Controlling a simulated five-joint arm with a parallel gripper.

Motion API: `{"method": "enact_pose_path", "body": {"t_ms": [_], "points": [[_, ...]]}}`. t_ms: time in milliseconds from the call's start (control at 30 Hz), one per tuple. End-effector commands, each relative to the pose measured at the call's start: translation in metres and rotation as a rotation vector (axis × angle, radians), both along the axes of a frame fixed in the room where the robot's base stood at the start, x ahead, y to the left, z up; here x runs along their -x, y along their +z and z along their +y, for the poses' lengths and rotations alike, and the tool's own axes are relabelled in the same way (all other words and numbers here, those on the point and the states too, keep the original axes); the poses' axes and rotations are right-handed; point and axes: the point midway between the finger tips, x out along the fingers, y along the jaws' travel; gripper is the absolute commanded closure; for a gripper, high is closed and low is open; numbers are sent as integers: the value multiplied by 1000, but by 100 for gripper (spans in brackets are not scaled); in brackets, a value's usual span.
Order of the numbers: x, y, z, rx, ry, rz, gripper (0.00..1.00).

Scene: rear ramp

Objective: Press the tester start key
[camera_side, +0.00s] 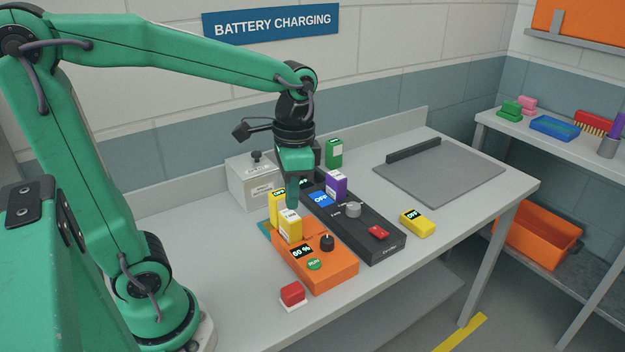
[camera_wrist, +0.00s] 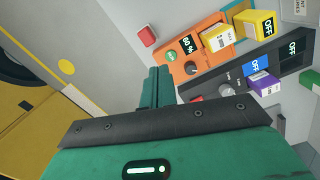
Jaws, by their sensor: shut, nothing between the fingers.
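An orange unit (camera_side: 335,279) sits on the bench with a green round key marked RUN (camera_side: 314,264), a black knob (camera_side: 327,242) and a display reading 60 %. In the wrist view the green key (camera_wrist: 172,55) shows left of that display. My gripper (camera_side: 292,205) points down, shut and empty, above the back end of the orange unit and away from the green key. In the wrist view my gripper's fingers (camera_wrist: 157,75) are together. A separate red button (camera_side: 293,293) on a white base stands in front of the orange unit. I cannot read which key is labelled start.
A long black unit (camera_side: 345,222) with OFF displays, a grey knob (camera_side: 353,209) and a red key (camera_side: 378,232) lies behind. Yellow packs (camera_side: 290,226), a purple pack (camera_side: 336,186) and a green pack (camera_side: 334,152) stand up nearby. A yellow pack (camera_side: 417,223) lies at right.

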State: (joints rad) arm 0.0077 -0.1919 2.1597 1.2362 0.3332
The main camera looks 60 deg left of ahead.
Motion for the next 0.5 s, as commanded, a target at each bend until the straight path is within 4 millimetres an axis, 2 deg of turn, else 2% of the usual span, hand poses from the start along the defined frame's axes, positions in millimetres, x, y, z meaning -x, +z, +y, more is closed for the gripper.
{"method": "enact_pose_path", "body": {"t_ms": [500], "points": [[-30, -31, -2, 36, -182, 305, 100]]}}
